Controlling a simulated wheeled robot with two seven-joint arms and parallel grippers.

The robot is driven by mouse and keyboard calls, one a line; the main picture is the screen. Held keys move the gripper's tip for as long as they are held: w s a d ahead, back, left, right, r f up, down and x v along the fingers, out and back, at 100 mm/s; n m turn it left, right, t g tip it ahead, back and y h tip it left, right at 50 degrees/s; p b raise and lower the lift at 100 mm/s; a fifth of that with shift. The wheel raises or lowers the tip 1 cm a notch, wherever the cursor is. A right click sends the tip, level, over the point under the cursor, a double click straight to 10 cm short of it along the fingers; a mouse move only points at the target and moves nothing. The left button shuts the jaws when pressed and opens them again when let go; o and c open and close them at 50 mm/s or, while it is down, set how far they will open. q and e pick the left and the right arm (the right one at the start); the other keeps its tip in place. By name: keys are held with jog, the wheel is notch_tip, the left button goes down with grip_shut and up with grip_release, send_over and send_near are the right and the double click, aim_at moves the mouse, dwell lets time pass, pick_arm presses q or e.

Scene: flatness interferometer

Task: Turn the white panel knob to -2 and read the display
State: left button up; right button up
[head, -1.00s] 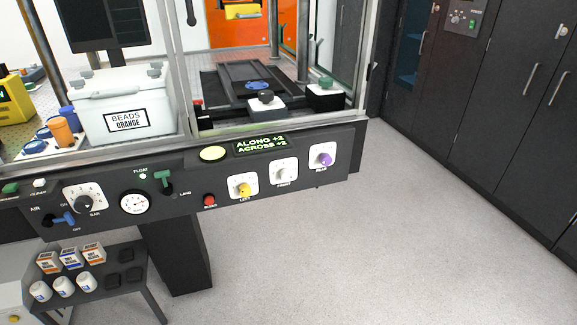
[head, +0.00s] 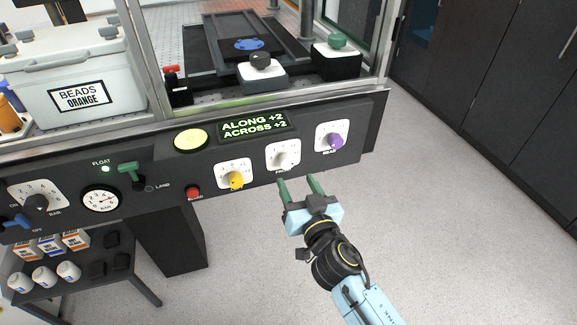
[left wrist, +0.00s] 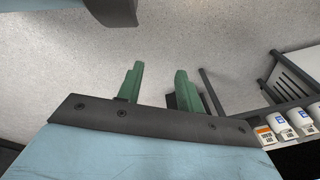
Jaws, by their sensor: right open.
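The white panel knob (head: 285,160) sits on its white square plate on the dark front panel, between the yellow knob (head: 236,180) and the purple knob (head: 335,141). The display (head: 253,125) above reads "ALONG +2" and "ACROSS +2" in green. My right gripper (head: 299,184) is open, its two green fingers pointing up toward the panel just below the white knob, apparently apart from it. My left gripper (left wrist: 156,85) shows only in the left wrist view, open and empty, with floor behind its fingers.
A red button (head: 193,193), a green float lever (head: 130,168), a gauge (head: 101,199) and a bar dial (head: 37,200) share the panel. A small shelf with bottles (head: 68,271) stands below left. Open floor lies right, before dark cabinets (head: 528,90).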

aim_at(288, 165)
jog(key=b+x, duration=0.1)
jog(key=x, duration=0.4)
jog(key=shift+w+a, duration=0.15)
jog(key=shift+w, duration=0.2)
pick_arm(q)
jog(key=shift+w+d+r, duration=0.15)
jog(key=shift+w+r, duration=1)
jog(key=shift+r, duration=0.05)
pick_arm(e)
jog(key=shift+w+a, duration=0.2)
jog(key=shift+w, duration=0.35)
jog(key=c, duration=1)
